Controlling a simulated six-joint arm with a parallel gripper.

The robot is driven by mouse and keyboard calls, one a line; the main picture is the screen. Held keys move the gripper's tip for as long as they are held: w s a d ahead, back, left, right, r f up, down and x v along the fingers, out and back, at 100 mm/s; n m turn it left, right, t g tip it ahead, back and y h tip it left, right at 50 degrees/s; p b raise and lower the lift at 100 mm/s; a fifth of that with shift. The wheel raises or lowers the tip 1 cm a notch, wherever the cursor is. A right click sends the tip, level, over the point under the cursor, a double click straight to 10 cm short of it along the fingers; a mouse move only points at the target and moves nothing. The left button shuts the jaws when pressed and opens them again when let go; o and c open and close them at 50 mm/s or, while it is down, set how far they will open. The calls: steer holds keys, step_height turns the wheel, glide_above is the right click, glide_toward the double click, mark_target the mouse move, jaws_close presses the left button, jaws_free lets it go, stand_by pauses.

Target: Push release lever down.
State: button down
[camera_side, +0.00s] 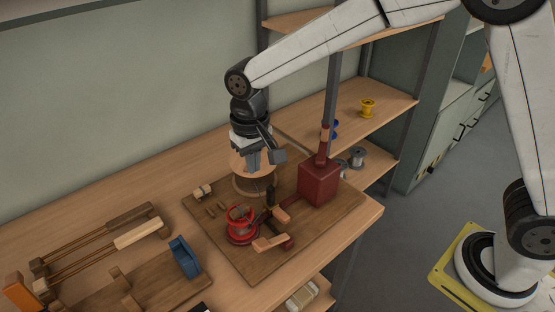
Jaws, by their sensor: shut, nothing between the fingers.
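My gripper (254,160) points down above the back middle of a wooden board (222,183), shut with nothing visible in it. A tan round piece with a dark lower band (254,186) shows just behind and below the fingers, and they partly hide it. To its lower right is a small mechanism with two wooden-ended handles, one upper (281,215) and one lower (270,243). I cannot tell which is the release lever. My fingers appear above and apart from both handles. A red round holder (241,222) sits left of the handles.
A dark red block with a post (319,182) stands right of the handles. Small wooden pieces (203,191) lie on the board's left side. A wooden rack (104,244) and a blue part (184,256) are at left. Shelves at the back right hold spools (367,108).

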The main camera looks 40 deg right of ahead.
steer(key=s+a+g, duration=0.1)
steer(key=s+a, duration=0.1)
steer(key=s, duration=0.1)
glide_toward(260, 241)
steer(key=shift+s+d, duration=0.1)
steer(key=shift+d, duration=0.05)
steer(key=shift+f, duration=0.15)
stand_by(0.4)
steer(key=shift+s+f, duration=0.15)
steer(key=shift+f, duration=1.55)
steer(key=shift+s+f, duration=0.2)
steer(key=shift+f, duration=1.5)
steer(key=shift+f, duration=1.65)
steer(key=shift+w+r, duration=0.3)
steer(key=shift+w, duration=0.5)
steer(key=shift+w+r, duration=0.3)
steer(key=shift+w, duration=0.45)
